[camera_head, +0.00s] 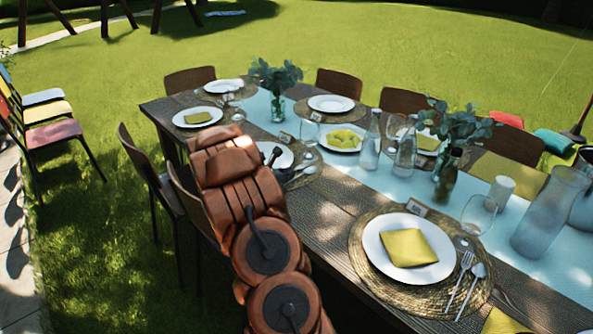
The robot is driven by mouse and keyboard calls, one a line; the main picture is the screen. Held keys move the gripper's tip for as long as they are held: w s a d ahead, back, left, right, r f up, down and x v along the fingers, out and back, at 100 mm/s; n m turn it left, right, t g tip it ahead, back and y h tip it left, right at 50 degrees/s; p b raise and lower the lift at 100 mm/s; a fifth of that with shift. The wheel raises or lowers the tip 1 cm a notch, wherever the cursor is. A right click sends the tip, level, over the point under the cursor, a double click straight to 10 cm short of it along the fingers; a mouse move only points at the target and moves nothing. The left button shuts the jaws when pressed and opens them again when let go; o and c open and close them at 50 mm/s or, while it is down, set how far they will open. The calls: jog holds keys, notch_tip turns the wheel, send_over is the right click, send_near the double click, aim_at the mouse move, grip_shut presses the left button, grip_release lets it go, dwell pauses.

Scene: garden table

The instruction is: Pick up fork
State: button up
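A silver fork (461,276) lies to the right of the near plate (374,239), beside a spoon (474,285) on a woven placemat (365,268). More cutlery (301,172) shows at the place setting further along the table, close to my gripper; whether a fork is among it is too small to tell. My gripper (279,167) is the dark part at the end of my copper-coloured arm, over the near edge of that setting's white plate (284,157). Its fingers are small and partly hidden, so their opening and any contact with the cutlery are unclear.
Glass bottles (405,155), stem glasses (478,213) and a vase of leaves (277,100) stand along the pale runner (345,182). A tall jug (548,215) stands at the right. Chairs (150,170) line the table's left edge, close to my arm.

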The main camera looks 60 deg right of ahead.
jog(key=shift+f, duration=0.1)
jog(key=shift+c, duration=0.4)
grip_shut()
